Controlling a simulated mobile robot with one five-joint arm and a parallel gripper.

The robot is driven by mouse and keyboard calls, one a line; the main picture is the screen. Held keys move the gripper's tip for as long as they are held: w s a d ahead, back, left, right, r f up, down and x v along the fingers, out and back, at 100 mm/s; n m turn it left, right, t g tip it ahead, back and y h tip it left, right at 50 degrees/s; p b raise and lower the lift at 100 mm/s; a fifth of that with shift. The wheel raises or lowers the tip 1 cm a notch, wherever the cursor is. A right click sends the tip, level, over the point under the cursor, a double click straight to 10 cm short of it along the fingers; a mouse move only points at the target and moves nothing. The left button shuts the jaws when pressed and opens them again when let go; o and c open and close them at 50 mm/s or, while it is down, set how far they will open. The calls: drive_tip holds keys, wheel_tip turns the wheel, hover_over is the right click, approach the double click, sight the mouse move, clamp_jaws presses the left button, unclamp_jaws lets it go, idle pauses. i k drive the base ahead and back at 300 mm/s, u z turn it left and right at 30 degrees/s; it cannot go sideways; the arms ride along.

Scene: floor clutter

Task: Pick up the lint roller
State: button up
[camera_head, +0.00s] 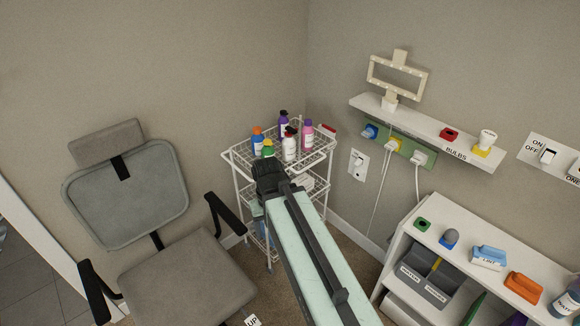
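A blue and white object labelled LINT (489,256) sits on top of the low white shelf unit at the right; it looks like the lint roller. My arm reaches up from the bottom middle, and the dark end of my gripper (266,166) is in front of the wire cart, far to the left of the LINT object. The fingers are too small and dark to tell open from shut. A yellow and green bottle top shows just beyond the gripper; whether they touch is unclear.
The wire cart (239,166) holds several bottles. An orange object (523,287), a grey-blue domed object (449,238) and a green object (422,225) flank the LINT object. A grey chair (187,272) stands left. A wall shelf (425,126) hangs above the shelf unit.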

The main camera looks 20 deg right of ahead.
sight(493, 259)
drive_tip(key=z, duration=2.25)
drive_tip(key=i, duration=0.35)
drive_tip(key=k, duration=0.5)
drive_tip(key=z, duration=0.05)
drive_tip(key=i, duration=0.55)
drive_tip(key=u, duration=2.3)
